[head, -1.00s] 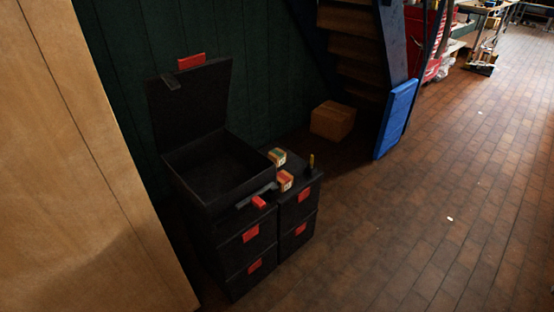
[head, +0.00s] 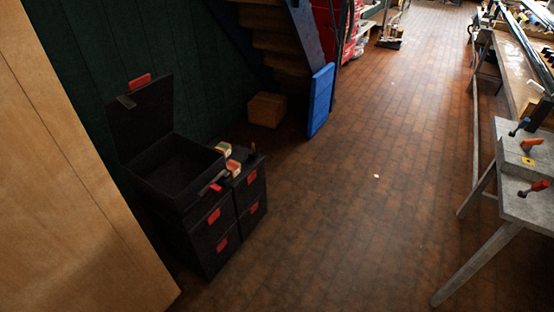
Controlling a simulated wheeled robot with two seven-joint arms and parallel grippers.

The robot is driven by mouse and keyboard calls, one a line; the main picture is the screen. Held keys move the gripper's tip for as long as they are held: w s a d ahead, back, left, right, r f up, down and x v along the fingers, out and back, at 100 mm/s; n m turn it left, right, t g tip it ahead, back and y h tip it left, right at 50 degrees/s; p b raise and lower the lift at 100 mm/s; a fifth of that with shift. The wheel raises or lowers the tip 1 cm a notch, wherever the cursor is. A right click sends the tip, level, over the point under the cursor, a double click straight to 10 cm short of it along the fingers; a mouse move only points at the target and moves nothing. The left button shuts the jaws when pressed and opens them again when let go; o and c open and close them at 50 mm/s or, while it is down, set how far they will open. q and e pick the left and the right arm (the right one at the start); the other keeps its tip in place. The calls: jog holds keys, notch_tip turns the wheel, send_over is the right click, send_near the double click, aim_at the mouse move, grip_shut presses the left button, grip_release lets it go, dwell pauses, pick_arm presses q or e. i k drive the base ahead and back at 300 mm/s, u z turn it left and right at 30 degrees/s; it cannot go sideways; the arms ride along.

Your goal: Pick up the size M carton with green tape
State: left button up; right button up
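Two small cartons sit on top of the black storage boxes (head: 208,235). The farther carton (head: 223,149) shows a greenish strip on top and a reddish side. The nearer carton (head: 234,167) shows an orange-red strip on top and a pale side with a mark too small to read. I cannot read a size on either one. Neither of my grippers is in the head view.
An open black case (head: 182,170) with raised lid stands left of the cartons. A cardboard box (head: 267,109) and a blue panel (head: 320,100) are by the stairs. A wooden panel (head: 70,170) is at left, a workbench (head: 525,170) at right. The brick floor (head: 360,200) between is mostly clear.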

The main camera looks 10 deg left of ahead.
aim_at(223, 147)
jog(key=z, duration=0.4)
jog(key=k, duration=0.6)
jog(key=z, duration=0.3)
jog(key=i, duration=1.85)
jog(key=u, duration=1.15)
jog(key=i, duration=1.65)
jog(key=u, duration=1.8)
jog(key=i, duration=0.6)
jog(key=u, duration=0.65)
